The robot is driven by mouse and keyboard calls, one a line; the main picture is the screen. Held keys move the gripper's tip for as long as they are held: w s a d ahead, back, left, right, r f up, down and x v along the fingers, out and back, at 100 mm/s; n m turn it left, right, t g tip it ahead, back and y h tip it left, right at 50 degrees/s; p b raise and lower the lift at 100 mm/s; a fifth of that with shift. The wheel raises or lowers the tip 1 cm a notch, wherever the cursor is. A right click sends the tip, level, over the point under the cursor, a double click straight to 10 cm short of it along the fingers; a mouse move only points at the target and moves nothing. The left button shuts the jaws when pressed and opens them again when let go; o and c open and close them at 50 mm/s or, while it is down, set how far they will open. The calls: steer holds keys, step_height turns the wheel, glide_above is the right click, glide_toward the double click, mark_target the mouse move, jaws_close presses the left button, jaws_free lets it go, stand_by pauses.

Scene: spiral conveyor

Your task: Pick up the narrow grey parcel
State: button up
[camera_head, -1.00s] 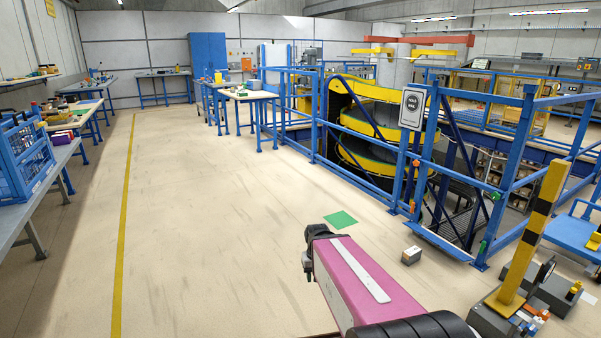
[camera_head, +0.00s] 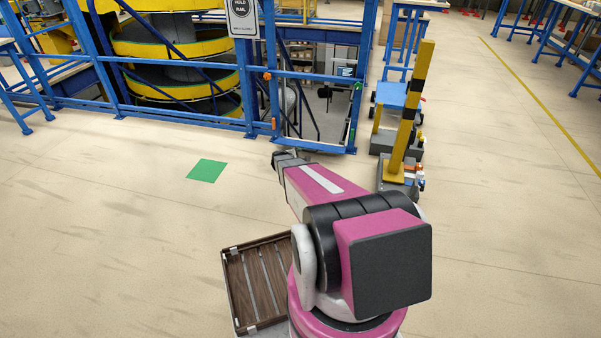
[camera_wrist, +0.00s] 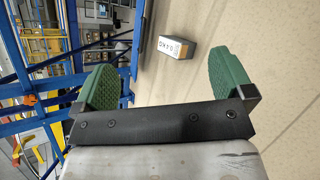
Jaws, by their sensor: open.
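A small grey parcel (camera_wrist: 175,47) with dark print on its pale face lies on the floor in the wrist view. It sits beyond my gripper (camera_wrist: 162,75), in the gap between the two green fingers and nearer the right one. My gripper is open and empty, and apart from the parcel. In the head view the end of my arm (camera_head: 288,158) points towards the blue fence. I do not see the parcel in the head view now; my arm may be hiding it.
A blue fence (camera_head: 190,119) surrounds the yellow spiral conveyor (camera_head: 170,48). A yellow and black post (camera_head: 410,110) stands right of my arm, by a blue-topped cart (camera_head: 399,96). A green floor mark (camera_head: 207,170) lies to the left. Open floor spreads on both sides.

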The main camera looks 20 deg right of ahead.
steer(key=w+d+f+n+t+y, duration=0.1)
steer(key=w+f+n+t, duration=0.1)
steer(key=w+f+n, duration=0.45)
steer(key=w+d+f+n+t+y, duration=0.15)
steer(key=w+f+n, duration=0.25)
steer(key=f, duration=0.6)
steer(key=w+d+f+n+t, duration=0.2)
steer(key=w+f+n, duration=0.35)
steer(key=f, duration=0.25)
steer(key=x, duration=1)
steer(key=shift+w+a+f, duration=0.1)
steer(key=shift+w+a, duration=0.1)
steer(key=shift+w, duration=0.05)
steer(key=c, duration=1.3)
steer(key=shift+o, duration=0.2)
steer(key=shift+r, duration=0.2)
